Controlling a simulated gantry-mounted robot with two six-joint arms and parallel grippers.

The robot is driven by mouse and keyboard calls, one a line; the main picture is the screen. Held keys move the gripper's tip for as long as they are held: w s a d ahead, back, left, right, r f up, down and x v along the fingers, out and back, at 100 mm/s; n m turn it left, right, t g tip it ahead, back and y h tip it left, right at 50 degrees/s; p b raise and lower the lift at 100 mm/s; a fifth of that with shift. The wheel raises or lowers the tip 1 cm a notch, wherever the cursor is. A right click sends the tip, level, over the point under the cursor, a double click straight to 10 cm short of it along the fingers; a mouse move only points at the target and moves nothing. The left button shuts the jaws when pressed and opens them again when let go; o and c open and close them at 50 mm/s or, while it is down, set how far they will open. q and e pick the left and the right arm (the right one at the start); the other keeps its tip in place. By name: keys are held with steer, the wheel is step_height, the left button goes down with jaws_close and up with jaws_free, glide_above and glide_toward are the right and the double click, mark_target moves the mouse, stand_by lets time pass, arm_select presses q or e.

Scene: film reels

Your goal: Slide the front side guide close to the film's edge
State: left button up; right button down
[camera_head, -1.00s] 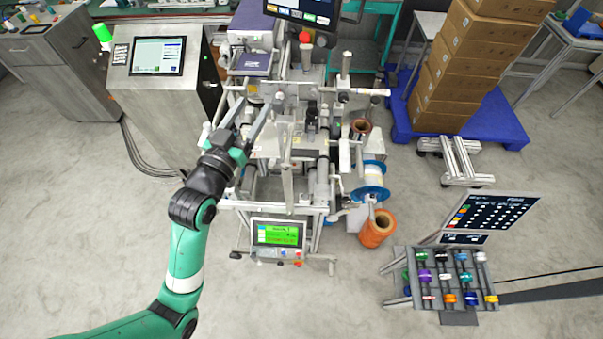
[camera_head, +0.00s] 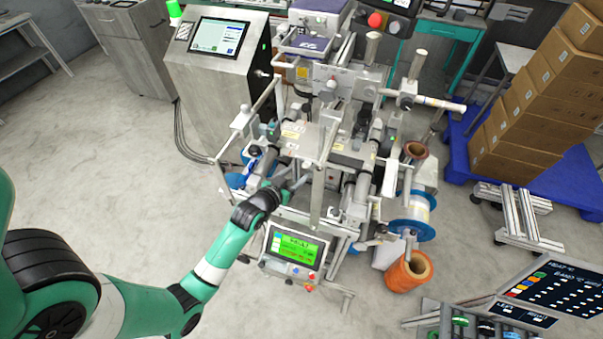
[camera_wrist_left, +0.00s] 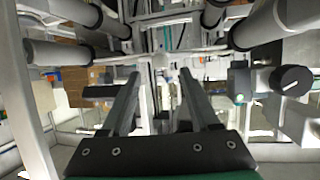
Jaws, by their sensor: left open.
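The film machine's metal frame (camera_head: 318,216) stands in the middle of the head view, with a pale flat plate (camera_head: 308,139) and several rollers. My left gripper (camera_head: 294,180) reaches into the front of the frame, behind the green-screen panel (camera_head: 296,247). In the left wrist view its two fingers (camera_wrist_left: 162,85) are apart, with nothing clearly held. A pale rounded part (camera_wrist_left: 160,60) shows beyond and between the fingertips, apart from them as far as I can tell. I cannot make out the front side guide or the film's edge for certain. My right gripper is not in view.
A blue-flanged reel (camera_head: 412,215) and an orange roll (camera_head: 406,272) sit at the machine's right. In the left wrist view rollers (camera_wrist_left: 62,54) and a black knob (camera_wrist_left: 291,80) crowd both sides. The floor left of the machine (camera_head: 120,190) is clear.

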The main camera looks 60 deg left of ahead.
mark_target(303, 169)
arm_select(q)
steer(key=shift+b+x, duration=0.45)
steer(key=shift+x, duration=1.55)
steer(key=shift+r, duration=0.1)
jaws_close()
